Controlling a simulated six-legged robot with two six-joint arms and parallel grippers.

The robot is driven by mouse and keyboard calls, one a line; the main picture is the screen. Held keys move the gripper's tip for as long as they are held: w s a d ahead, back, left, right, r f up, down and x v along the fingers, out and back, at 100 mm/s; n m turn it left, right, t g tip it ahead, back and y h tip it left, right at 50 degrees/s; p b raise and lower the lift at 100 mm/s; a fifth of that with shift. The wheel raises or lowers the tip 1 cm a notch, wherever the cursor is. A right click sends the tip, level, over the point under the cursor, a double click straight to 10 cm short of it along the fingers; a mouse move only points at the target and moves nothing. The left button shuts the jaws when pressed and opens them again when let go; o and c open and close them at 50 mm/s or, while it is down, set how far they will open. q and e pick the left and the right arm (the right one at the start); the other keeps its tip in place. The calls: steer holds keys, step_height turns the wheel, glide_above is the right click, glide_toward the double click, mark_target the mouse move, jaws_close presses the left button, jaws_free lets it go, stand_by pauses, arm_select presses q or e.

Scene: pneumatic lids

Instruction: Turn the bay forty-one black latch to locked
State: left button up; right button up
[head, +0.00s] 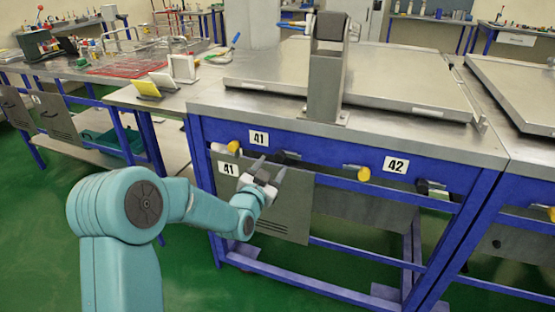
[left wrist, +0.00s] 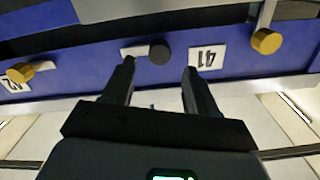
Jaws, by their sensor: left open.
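The bay forty-one black latch (head: 289,156) is a dark round knob on the blue front rail, right of the white "41" label (head: 258,138). The latch (left wrist: 159,54) also shows in the left wrist view, beside the upside-down "41" label (left wrist: 207,58). My left gripper (head: 269,168) is open and empty, just in front of the rail. In the left wrist view its fingertips (left wrist: 159,68) stand apart on either side of the latch, with the latch seen between them; contact cannot be told. The latch's locked marking cannot be read. My right gripper is not in view.
Yellow knobs (head: 234,147) and (head: 363,174) stick out of the rail on both sides of the latch. A "42" label (head: 396,165) is further right. A grey panel (head: 290,205) hangs below.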

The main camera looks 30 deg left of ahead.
mark_target(278, 158)
arm_select(q)
steer(key=x, duration=0.5)
steer(key=shift+c, duration=0.3)
steer(key=c, duration=1)
